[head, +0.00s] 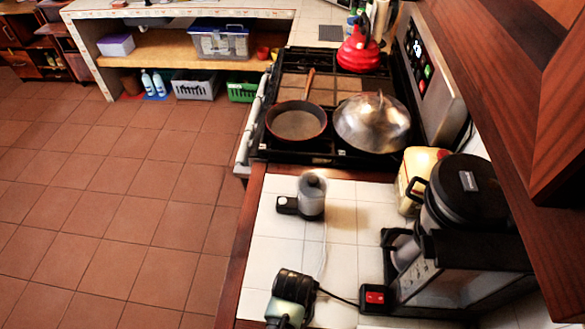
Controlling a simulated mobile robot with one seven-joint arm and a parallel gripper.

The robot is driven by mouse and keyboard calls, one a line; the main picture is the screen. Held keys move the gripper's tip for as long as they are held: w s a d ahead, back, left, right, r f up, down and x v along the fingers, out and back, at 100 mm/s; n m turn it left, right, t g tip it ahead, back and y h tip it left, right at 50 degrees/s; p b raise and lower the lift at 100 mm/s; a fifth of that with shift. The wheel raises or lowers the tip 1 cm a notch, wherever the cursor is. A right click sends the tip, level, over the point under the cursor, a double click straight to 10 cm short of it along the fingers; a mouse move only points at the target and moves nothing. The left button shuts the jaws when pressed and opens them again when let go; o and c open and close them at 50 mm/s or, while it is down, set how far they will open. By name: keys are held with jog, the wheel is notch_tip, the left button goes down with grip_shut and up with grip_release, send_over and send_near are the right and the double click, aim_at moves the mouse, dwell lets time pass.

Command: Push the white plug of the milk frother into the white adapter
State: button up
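The milk frother (313,196), a dark and silvery jug with a black handle, stands upright on the white tiled counter. A thin pale cord (322,262) runs from it toward the front of the counter. The cord's end and the white plug cannot be made out. I cannot pick out the white adapter. A dark rounded part with a grey-green section, which looks like my arm end with my gripper (294,285), is at the bottom, close to the cord. Its fingertips are hidden, so neither their opening nor anything held shows.
A black box with a red switch (375,298) and a black cable lies right of my arm. A coffee machine (460,240) and yellow container (422,175) stand along the right. A stove with a pan (296,124) is behind. Tiles around the frother are clear.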

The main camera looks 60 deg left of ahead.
grip_shut()
dwell(0.4)
jog(key=shift+r, duration=0.1)
notch_tip(320, 180, up, 10)
jog(key=shift+f+b, duration=0.1)
jog(key=shift+b, duration=0.35)
dwell(0.4)
